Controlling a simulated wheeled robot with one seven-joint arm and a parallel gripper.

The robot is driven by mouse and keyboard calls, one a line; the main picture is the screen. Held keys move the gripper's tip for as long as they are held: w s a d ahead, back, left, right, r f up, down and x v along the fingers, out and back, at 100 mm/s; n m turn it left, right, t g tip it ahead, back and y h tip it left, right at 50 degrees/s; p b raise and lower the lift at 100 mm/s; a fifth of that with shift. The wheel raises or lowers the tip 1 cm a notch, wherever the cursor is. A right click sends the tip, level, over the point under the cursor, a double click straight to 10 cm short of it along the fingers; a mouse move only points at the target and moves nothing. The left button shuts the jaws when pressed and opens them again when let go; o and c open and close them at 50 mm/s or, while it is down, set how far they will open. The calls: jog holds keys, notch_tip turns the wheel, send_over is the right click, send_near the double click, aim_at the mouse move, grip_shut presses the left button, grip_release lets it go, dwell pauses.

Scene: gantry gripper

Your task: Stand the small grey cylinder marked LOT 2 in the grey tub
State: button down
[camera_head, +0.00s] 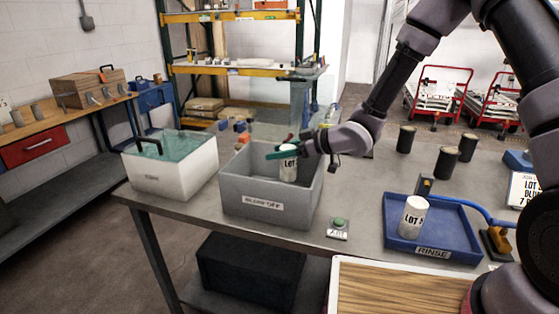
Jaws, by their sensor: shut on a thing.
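The grey tub (236,189) stands on the table, left of the middle, with a label on its front wall. My gripper (283,153) reaches in from the right over the tub, its green fingers shut on a small light cylinder (288,168) with LOT lettering. The cylinder is upright inside the tub's outline. The front wall and the angle hide whether its base touches the tub floor, and its number is not readable. Another light cylinder (412,217) marked LOT stands in the blue tray (388,232) labelled RINSE; its number is not clear.
A white tub with a greenish top (146,178) stands left of the grey tub. Several dark cylinders (446,162) stand at the back right. A green button (339,224) on a plate sits between the grey tub and the blue tray. A blue hose (460,216) runs behind the tray.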

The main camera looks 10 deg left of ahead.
aim_at(281, 165)
jog(key=shift+f, duration=1.2)
jog(key=shift+f, duration=0.15)
jog(key=shift+s+d+f, duration=0.1)
jog(key=shift+s+f, duration=0.1)
jog(key=shift+f, duration=0.3)
jog(key=shift+c, duration=0.6)
grip_release()
jog(key=shift+s+d+f, duration=0.1)
jog(key=shift+f, duration=0.05)
jog(key=shift+r, duration=0.45)
jog(key=r+v, duration=0.1)
jog(key=v, duration=1)
jog(key=shift+d, duration=0.25)
